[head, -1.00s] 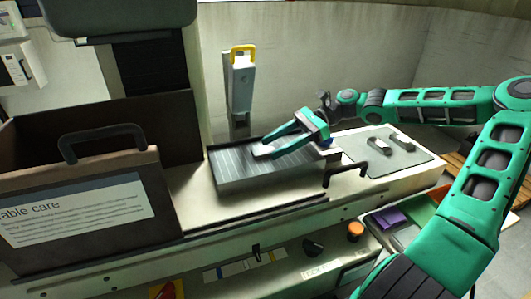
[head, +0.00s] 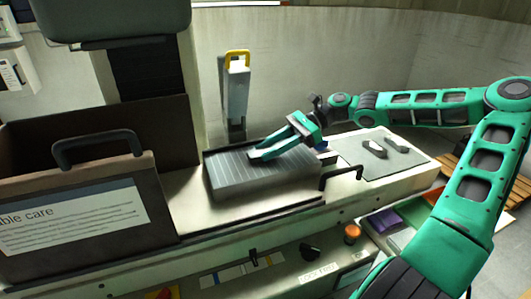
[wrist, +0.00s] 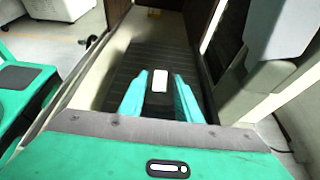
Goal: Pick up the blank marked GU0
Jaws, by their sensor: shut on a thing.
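My gripper (head: 256,156) is low over the grey ribbed block (head: 228,186) on the bench, reaching in from the right. In the wrist view its two green fingers (wrist: 160,88) are closed on a small piece with a white face (wrist: 160,81). I take this piece to be the blank; no marking can be read on it. In the head view the fingers hide the piece. I cannot tell whether it touches the ribbed surface or is clear of it.
Two small dark and grey pieces (head: 374,149) (head: 397,145) lie on a grey mat (head: 408,164) to the right. A black handle (head: 342,173) stands at the block's front right. A brown case (head: 75,215) is on the left, and a yellow-topped post (head: 237,90) behind.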

